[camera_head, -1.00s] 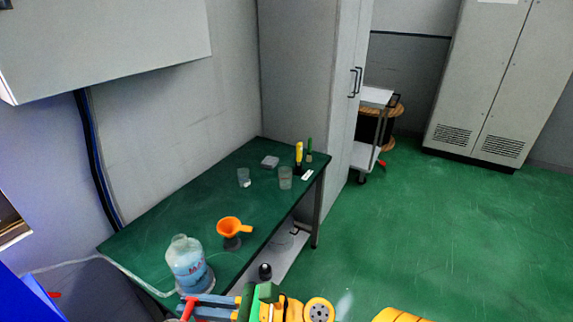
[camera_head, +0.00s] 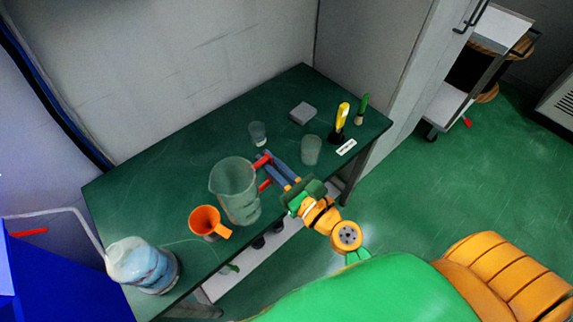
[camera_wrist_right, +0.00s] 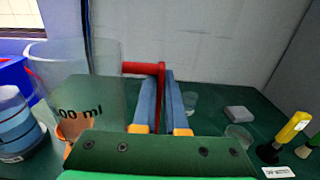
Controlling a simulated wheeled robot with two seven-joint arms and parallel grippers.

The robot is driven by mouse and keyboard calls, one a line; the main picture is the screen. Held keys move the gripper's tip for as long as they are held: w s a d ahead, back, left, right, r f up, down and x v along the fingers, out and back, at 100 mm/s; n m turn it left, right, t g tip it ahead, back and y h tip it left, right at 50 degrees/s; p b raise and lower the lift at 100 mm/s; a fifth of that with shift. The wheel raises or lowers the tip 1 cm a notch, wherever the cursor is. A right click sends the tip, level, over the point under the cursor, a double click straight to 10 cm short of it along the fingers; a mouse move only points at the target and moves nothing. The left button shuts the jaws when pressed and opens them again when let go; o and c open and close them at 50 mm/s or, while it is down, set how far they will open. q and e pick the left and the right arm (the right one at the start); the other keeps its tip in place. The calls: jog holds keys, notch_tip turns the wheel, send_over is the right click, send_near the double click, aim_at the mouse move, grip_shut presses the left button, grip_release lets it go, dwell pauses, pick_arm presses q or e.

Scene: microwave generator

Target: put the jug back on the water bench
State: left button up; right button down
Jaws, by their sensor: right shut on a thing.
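The jug (camera_head: 234,192) is a clear, greenish vessel with a red handle, roughly upright over the front middle of the dark green water bench (camera_head: 150,195). I cannot tell whether its base touches the top. My right gripper (camera_head: 272,171) is shut on the red handle, at the jug's right side. In the right wrist view the handle (camera_wrist_right: 146,68) runs down between the blue fingers (camera_wrist_right: 164,100), and the jug's wall (camera_wrist_right: 85,95) with "00 ml" printing shows at left. My left gripper is not in view.
A large bottle (camera_head: 142,263) stands at the bench's front left. Two clear beakers (camera_head: 311,150) (camera_head: 257,133), a grey box (camera_head: 302,113) and a yellow-handled tool (camera_head: 342,115) are behind and right. The back left top is clear.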

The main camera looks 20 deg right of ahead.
jog(key=w+d+f+b, duration=0.7)
jog(key=w+f+b, duration=0.2)
jog(key=f+b, duration=0.3)
jog(key=shift+d+b, duration=0.2)
jog(key=shift+b, duration=0.8)
jog(key=c, duration=1.4)
grip_release()
jog(key=shift+f, duration=0.25)
jog(key=o, duration=0.4)
jog(key=shift+o, duration=0.2)
jog(key=b+v, duration=0.2)
jog(key=v, duration=1)
jog(key=shift+r, duration=0.25)
